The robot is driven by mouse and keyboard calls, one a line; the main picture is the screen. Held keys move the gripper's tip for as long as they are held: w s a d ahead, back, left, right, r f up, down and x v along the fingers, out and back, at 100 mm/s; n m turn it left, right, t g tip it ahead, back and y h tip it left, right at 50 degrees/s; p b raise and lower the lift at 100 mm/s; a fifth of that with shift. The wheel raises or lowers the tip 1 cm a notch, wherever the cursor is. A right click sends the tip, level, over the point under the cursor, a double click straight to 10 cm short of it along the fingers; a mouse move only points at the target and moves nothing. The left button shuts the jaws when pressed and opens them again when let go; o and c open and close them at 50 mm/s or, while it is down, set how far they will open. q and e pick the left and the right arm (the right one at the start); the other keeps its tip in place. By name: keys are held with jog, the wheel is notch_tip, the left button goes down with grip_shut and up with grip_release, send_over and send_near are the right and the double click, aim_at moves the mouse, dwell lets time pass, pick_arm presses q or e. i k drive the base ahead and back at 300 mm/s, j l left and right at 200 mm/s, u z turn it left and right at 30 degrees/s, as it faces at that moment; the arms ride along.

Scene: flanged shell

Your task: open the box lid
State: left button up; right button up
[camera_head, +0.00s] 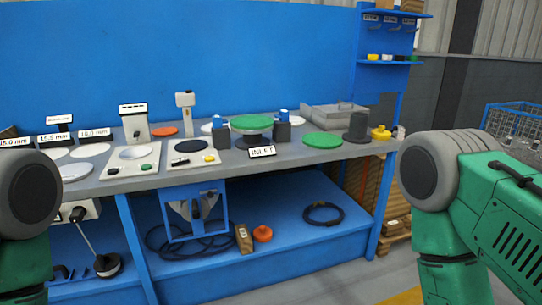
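A low grey box (318,119) lies at the back right of the workbench. Its flat grey lid has a small raised handle (345,106) and appears closed, though the box is small in view and I cannot tell for sure. The green disc and dark cylinder in front partly hide it. Only thick green and grey links of my left and right arms show, at the left and right edges. Neither gripper is in view, and nothing of mine touches the box.
The grey bench top (225,168) holds several instruments, white discs, a green disc (323,140), a dark cylinder (358,126), a yellow knob (381,132) and an INLET sign (262,152). A blue shelf post (400,95) stands right of the box. Open floor lies in front.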

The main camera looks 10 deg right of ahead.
aim_at(343, 110)
jog(key=i+j+z, duration=0.7)
jog(key=i, duration=0.2)
jog(key=i+j+z, duration=0.4)
jog(key=j, duration=0.1)
